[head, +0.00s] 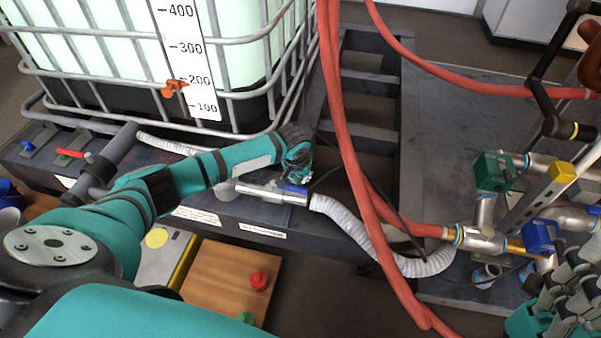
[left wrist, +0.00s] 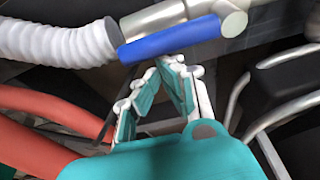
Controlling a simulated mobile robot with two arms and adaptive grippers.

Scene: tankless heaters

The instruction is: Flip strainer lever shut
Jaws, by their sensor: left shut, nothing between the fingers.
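The strainer is a silver pipe body (head: 262,192) at the front edge of the dark platform, with a white corrugated hose on its right end. Its blue lever (head: 294,189) shows at that end, partly hidden by my gripper in the head view. In the left wrist view the blue lever (left wrist: 170,40) lies roughly along the silver pipe (left wrist: 155,18). My left gripper (head: 299,172) is shut and empty. Its fingertips (left wrist: 165,65) are right by the lever; contact cannot be told. My right gripper (head: 562,295) is partly in view at the lower right, its opening unclear.
A caged white tank (head: 225,55) stands behind my left arm. Red hoses (head: 352,170) run just right of the left gripper. A green valve box (head: 493,171) and a blue valve handle (head: 541,236) are on the right. A wooden board (head: 222,280) lies below.

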